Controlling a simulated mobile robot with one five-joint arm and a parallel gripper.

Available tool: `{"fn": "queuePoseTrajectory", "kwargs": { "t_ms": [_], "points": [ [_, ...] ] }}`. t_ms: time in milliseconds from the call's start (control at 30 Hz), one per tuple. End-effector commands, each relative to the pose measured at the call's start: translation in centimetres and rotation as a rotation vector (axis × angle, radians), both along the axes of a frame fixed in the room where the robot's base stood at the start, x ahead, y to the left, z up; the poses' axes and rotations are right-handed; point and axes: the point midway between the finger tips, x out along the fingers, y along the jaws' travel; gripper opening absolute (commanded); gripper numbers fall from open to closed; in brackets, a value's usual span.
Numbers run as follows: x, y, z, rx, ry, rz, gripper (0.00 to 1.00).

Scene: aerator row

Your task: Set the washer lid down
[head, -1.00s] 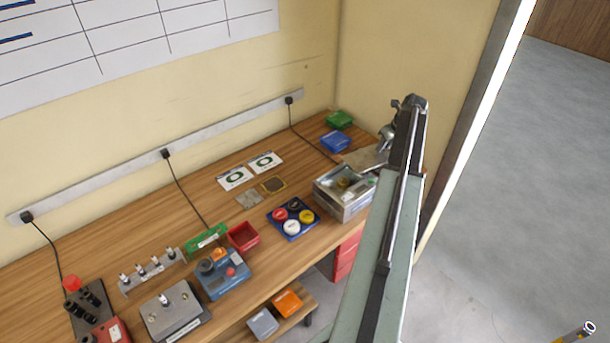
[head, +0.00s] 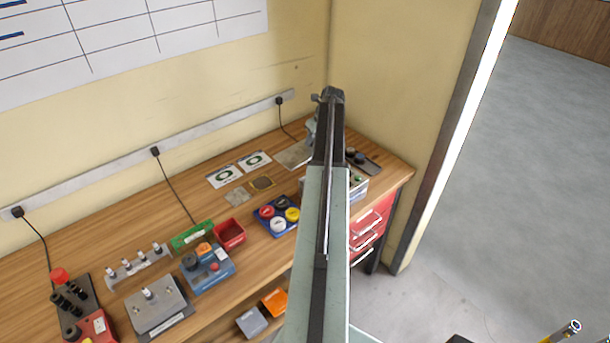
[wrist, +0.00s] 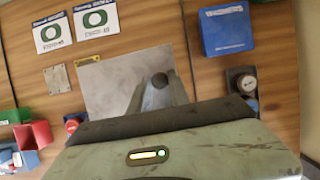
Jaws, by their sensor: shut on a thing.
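The washer lid (wrist: 110,82) is a flat grey metal plate with a dark round knob, seen below my gripper in the wrist view. My gripper (wrist: 160,88) is shut on that knob. In the head view the lid (head: 292,154) shows left of my arm, over the back of the bench beside the printed cards; its right part is hidden. I cannot tell whether it touches the bench. The washer (head: 359,187) is a metal box at the bench's right front, mostly hidden behind my arm.
Two printed cards (head: 239,170) lie left of the lid. A blue tray of coloured caps (head: 277,229) and a red bin (head: 230,234) stand further forward.

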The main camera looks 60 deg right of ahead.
Motion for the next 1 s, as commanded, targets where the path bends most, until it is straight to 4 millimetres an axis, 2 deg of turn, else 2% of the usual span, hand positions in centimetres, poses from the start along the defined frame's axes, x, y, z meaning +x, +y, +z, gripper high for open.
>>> {"fn": "queuePoseTrajectory", "kwargs": {
  "t_ms": [33,100,267,533,767,1000],
  "points": [
    [-0.5,-1.8,-0.8,0.000,0.000,-0.019,0.00],
    [-1.0,-2.7,-0.9,0.002,0.000,-0.035,0.00],
    [-1.3,-2.6,-1.6,0.002,0.000,-0.038,0.00],
    [-1.3,-2.6,-7.0,0.002,0.000,-0.038,0.00],
    [-1.4,-2.6,-7.4,0.002,0.000,-0.038,0.00],
    [-1.4,-2.7,-11.1,0.002,0.000,-0.038,0.00]
  ]
}}
